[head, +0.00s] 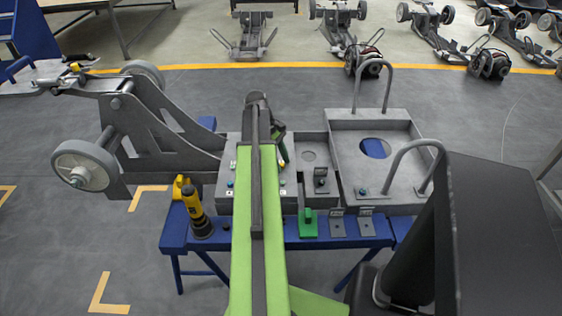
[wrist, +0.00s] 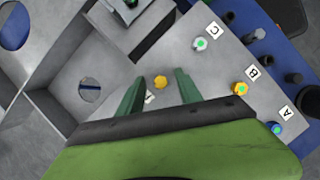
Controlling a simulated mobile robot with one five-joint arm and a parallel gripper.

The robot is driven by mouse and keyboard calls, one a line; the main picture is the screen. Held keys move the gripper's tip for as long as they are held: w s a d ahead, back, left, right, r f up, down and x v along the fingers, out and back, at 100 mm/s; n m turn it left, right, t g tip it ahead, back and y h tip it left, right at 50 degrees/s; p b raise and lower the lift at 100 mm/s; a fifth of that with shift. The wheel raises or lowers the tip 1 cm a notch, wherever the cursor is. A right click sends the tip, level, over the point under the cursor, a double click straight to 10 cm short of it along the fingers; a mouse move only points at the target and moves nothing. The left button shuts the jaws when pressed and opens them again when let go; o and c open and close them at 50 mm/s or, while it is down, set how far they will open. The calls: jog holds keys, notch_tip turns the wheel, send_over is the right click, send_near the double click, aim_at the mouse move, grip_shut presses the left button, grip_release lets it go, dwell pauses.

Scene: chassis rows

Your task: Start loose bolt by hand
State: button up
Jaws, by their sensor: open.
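In the wrist view my gripper (wrist: 160,78) is open, with one green finger on each side of a yellow bolt head (wrist: 161,82) on the grey plate (wrist: 185,72). The fingers look apart from the bolt; their height above it is unclear. The label by this bolt is mostly hidden by my gripper. A silver bolt with a green centre (wrist: 200,43) is by label C, a yellow bolt with a green centre (wrist: 240,88) by label B, and a blue bolt (wrist: 276,128) by label A. In the head view my green arm covers much of the plate (head: 227,163).
A blue bench (head: 175,232) carries the chassis, whose wheels (head: 85,165) stick out left. A yellow-black power tool (head: 194,208) and a green block (head: 308,224) stand along the front edge. A tray frame with hoop handles (head: 345,150) is at right. Dark stubs (wrist: 293,78) line the bench.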

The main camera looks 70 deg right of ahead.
jog(key=p+v, duration=1.6)
jog(key=v, duration=0.1)
jog(key=shift+r, duration=0.3)
jog(key=shift+d, duration=0.1)
